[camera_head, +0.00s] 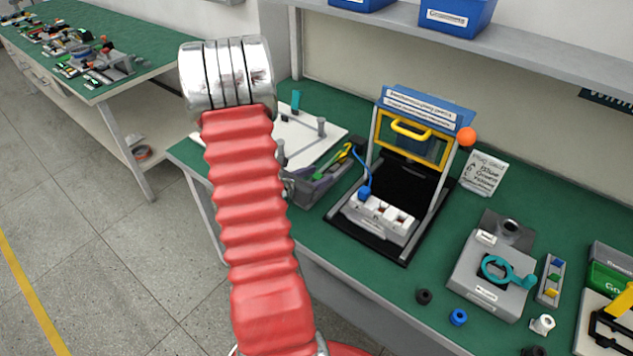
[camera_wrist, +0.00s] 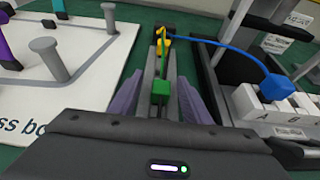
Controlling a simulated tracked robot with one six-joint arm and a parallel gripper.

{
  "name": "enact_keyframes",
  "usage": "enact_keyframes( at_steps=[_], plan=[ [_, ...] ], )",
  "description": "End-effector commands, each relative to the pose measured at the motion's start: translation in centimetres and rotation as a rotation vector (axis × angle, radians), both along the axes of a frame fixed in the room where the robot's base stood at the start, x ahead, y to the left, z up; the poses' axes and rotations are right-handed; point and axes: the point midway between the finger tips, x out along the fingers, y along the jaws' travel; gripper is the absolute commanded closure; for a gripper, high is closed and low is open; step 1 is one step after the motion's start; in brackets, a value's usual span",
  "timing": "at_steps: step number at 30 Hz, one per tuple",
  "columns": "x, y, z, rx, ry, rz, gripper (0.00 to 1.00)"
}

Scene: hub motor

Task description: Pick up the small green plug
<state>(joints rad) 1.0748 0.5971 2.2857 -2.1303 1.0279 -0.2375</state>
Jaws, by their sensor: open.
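The small green plug (camera_wrist: 160,91) is in the middle of the wrist view, with a green lead running up from it to a yellow part (camera_wrist: 163,45). My gripper (camera_wrist: 160,100) is open, with one purple-grey finger on each side of the plug. A gap appears on both sides, and the fingers do not seem to touch it. In the head view my gripper (camera_head: 318,182) is low over the green bench, partly hidden by my red arm, with green between its fingers. How deep the plug sits between the fingers is hard to tell.
A white board with grey posts (camera_wrist: 75,85) lies to the left. To the right stands a framed test stand (camera_head: 408,262) with a white socket block (camera_head: 383,219), a blue plug (camera_head: 365,193) and its blue lead. A grey fixture (camera_head: 485,295) and loose rings are further right.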

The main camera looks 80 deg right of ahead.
Motion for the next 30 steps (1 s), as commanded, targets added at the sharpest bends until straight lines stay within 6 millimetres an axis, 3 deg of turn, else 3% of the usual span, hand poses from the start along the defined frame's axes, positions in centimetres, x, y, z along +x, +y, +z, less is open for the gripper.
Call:
enact_keyframes(
  at_steps=[12, 30],
  plan=[
    [0.05, 0.03, 0.04, 0.000, 0.000, 0.000, 0.57],
    [0.08, 0.04, 0.05, 0.000, 0.000, 0.001, 0.99]
  ],
)
